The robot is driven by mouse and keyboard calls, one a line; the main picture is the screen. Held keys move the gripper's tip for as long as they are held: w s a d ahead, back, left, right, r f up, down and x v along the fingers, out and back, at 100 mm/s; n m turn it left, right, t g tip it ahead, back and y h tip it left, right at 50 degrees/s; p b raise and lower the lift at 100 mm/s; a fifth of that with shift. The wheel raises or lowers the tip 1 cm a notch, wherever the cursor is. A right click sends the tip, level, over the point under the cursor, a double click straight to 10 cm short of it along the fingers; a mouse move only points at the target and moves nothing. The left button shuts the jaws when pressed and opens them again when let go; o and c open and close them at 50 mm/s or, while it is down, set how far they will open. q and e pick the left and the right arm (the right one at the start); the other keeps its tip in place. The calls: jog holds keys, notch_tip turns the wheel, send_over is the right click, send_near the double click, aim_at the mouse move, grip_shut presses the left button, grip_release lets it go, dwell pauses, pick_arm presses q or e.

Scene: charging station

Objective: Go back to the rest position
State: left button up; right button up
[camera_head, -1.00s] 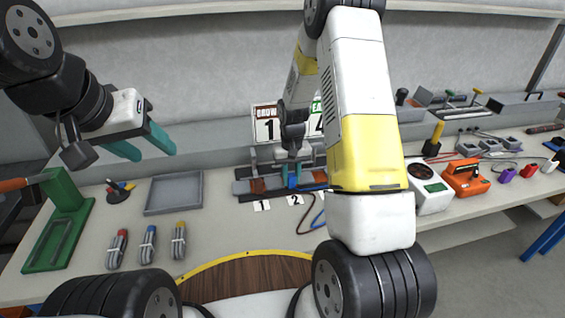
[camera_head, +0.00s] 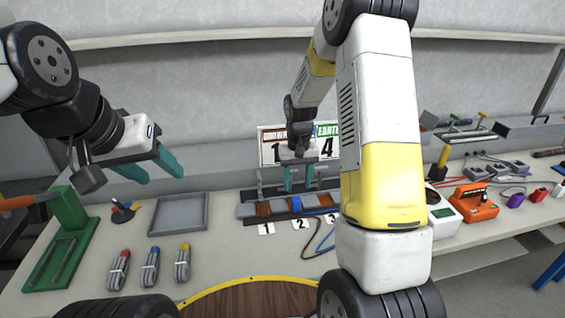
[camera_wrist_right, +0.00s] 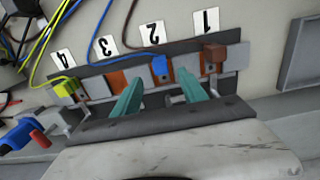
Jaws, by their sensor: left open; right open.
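My left gripper (camera_head: 150,168) is open and empty, with teal fingers, above the back left of the bench. My right gripper (camera_head: 299,178) is open above the terminal strip (camera_head: 245,211), and it also shows in the right wrist view (camera_wrist_right: 163,93). Nothing is between its fingers. In the wrist view a blue connector (camera_wrist_right: 160,68) sits on the strip beyond the gap between the fingers. A brown connector (camera_wrist_right: 214,54) sits by label 1 and a yellow-green connector (camera_wrist_right: 64,88) by label 4. In the head view my right arm hides the strip's right end.
A grey tray (camera_head: 180,213) and a green stand (camera_head: 68,223) are at left. Cable bundles (camera_head: 150,266) lie in front of the tray. An orange device (camera_head: 475,203) is at right. A sign (camera_head: 272,146) stands behind the strip.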

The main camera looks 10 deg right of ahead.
jog(key=s+r+t+y, duration=0.1)
jog(key=s+r+t, duration=0.1)
jog(key=s+r, duration=0.5)
jog(key=s+r+t, duration=0.1)
jog(key=s+r, duration=0.2)
jog(key=r, duration=0.8)
jog(key=s+a+r+t, duration=0.1)
jog(key=s+r, duration=0.2)
jog(key=s, duration=0.4)
jog(key=s+a+r+t+y, duration=0.1)
jog(key=s+r+t, duration=0.1)
jog(key=s, duration=0.5)
jog(key=shift+r, duration=0.75)
jog(key=shift+s+a, duration=0.1)
